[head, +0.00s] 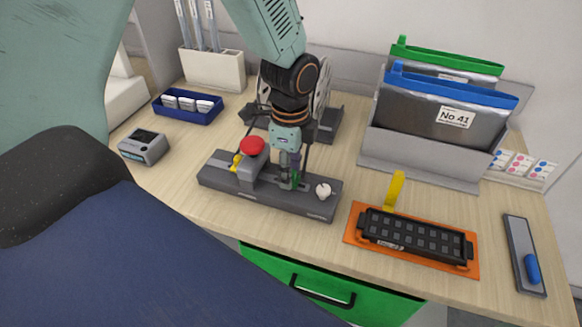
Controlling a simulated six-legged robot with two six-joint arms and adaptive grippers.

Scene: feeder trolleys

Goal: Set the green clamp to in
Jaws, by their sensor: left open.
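The green clamp (296,179) is a small green part on top of the dark grey fixture base (270,194), close to the fixture's middle. My left gripper (291,176) points down over it, open, with its fingers around or just beside the clamp. I cannot tell whether the fingers touch it. The gripper partly hides the clamp, so its setting does not show clearly. A red button (252,146), a yellow part (237,162) and a white knob (323,191) are also on the fixture. My right gripper is not in view.
An orange tray (350,236) with a black grid block (413,234) and yellow handle (395,190) lies right of the fixture. Grey bins with folders (440,115) stand behind. A blue tray (187,118) and grey device (143,146) are at left. A green drawer (270,268) is below.

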